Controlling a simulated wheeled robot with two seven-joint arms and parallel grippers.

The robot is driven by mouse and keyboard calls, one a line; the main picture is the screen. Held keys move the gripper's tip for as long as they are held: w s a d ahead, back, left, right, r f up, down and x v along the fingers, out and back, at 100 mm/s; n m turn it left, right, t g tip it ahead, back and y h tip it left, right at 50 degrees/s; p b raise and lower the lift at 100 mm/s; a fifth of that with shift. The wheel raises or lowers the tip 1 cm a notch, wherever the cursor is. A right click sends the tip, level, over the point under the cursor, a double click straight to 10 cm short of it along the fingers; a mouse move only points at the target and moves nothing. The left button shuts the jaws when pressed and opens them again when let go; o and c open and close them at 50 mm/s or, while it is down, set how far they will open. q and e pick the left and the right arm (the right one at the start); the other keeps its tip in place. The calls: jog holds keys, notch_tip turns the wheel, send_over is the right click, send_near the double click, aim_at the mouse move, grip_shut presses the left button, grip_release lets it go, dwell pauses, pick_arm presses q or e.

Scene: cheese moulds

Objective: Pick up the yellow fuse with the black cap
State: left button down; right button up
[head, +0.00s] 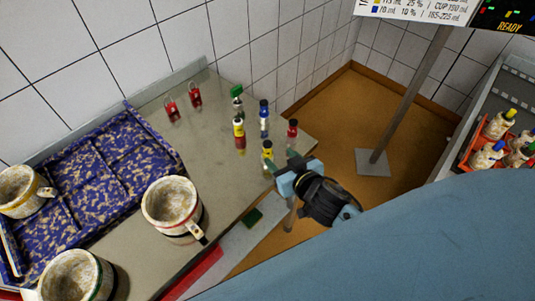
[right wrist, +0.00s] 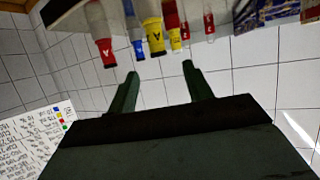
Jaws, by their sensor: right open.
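A yellow fuse with a black cap (head: 267,151) stands upright near the right edge of the grey counter. In the right wrist view it hangs upside down as a yellow body (right wrist: 154,34) with its dark cap lowest, beyond the gap between the fingers. My right gripper (head: 283,163) is open and empty, close beside this fuse at the counter edge; its two fingers also show in the right wrist view (right wrist: 159,75). Whether they touch the fuse I cannot tell. Another dark-capped piece, yellow above and red below (head: 239,133), stands farther left. My left gripper is out of view.
A red fuse (head: 292,133), a blue one (head: 264,117) and a green-capped one (head: 237,100) stand close by. Two red pieces (head: 171,110) stand farther back. Mugs (head: 171,207) and a blue speckled tray (head: 110,150) fill the left. A metal post (head: 410,95) rises at right.

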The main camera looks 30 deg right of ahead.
aim_at(264, 143)
jog(key=x, duration=1.1)
jog(key=shift+w+f, duration=0.1)
jog(key=shift+f, duration=0.25)
jog(key=shift+d, duration=0.1)
jog(key=c, duration=1.1)
